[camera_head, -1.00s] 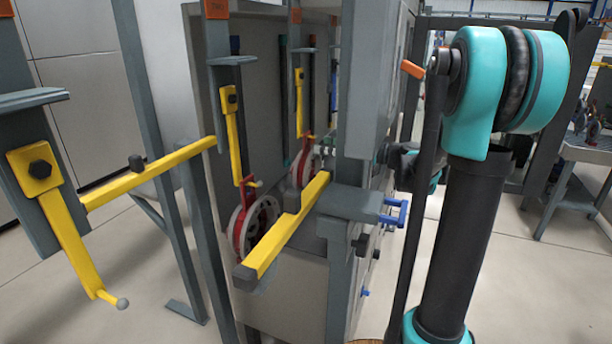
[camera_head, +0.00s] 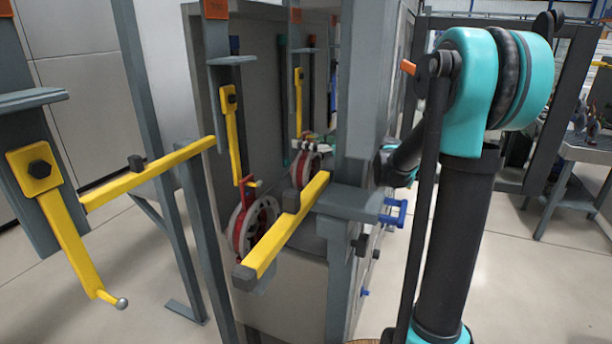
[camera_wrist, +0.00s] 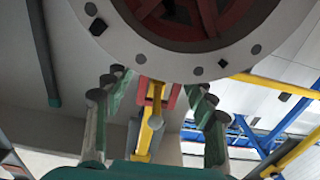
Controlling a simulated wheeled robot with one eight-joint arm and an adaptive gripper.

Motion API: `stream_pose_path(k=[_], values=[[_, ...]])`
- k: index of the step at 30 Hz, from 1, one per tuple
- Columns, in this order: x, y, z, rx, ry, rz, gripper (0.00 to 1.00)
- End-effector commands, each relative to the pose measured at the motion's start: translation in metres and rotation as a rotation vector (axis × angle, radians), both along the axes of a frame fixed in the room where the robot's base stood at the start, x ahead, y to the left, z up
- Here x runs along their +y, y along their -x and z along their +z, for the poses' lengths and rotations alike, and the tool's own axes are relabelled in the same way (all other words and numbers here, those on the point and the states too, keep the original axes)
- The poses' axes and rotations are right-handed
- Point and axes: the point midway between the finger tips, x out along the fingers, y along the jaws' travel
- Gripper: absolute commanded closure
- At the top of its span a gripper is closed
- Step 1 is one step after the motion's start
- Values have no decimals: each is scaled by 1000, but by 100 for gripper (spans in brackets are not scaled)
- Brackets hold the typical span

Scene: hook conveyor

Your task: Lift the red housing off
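Two round housings with red rims and pale faces hang from yellow hooks. The nearer housing (camera_head: 252,226) hangs at its hook (camera_head: 234,135). The farther housing (camera_head: 304,171) is under the farther hook (camera_head: 298,92). My gripper (camera_head: 318,139) is at the top of the farther housing, small and partly hidden behind the grey post. In the wrist view, a large grey disc with a red centre (camera_wrist: 185,30) fills the top. A red bracket (camera_wrist: 154,92) and yellow hook (camera_wrist: 147,133) lie between my open fingers (camera_wrist: 156,84), with gaps on both sides.
A yellow bar (camera_head: 284,232) crosses in front of the housings. A grey post (camera_head: 353,90) stands between them and my arm. An empty yellow hook (camera_head: 70,240) is at the left. A blue handle (camera_head: 394,212) sticks out right of the post.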

Motion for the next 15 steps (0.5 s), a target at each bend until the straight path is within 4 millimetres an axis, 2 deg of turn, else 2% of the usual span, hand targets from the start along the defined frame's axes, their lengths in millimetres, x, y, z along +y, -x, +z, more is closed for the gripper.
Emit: stream_pose_path(k=[2,12,15], values=[[0,0,0,0,0,0,58],[0,0,0,0,0,0,100],[0,0,0,0,0,0,100]])
